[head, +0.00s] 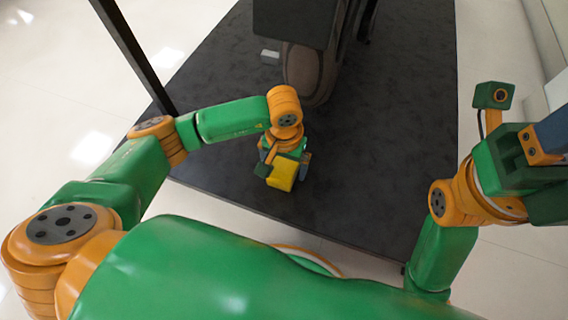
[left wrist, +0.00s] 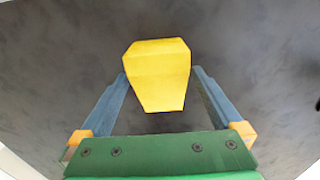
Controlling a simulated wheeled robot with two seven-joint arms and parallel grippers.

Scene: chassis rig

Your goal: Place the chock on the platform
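The yellow chock (head: 282,173) is between the blue fingers of my left gripper (head: 284,168), over the dark platform (head: 390,130) near its front edge. In the left wrist view the chock (left wrist: 158,75) sits between the fingertips of the left gripper (left wrist: 160,82), with a finger against each side. Whether its underside touches the platform I cannot tell. My right gripper (head: 548,140) is at the right edge of the head view, away from the chock and partly cut off. Its fingers do not show clearly enough to tell their opening.
A large wheel (head: 303,70) under a dark body (head: 292,22) stands on the platform behind the left gripper. A dark post (head: 135,55) rises at the left. The platform's right part is clear.

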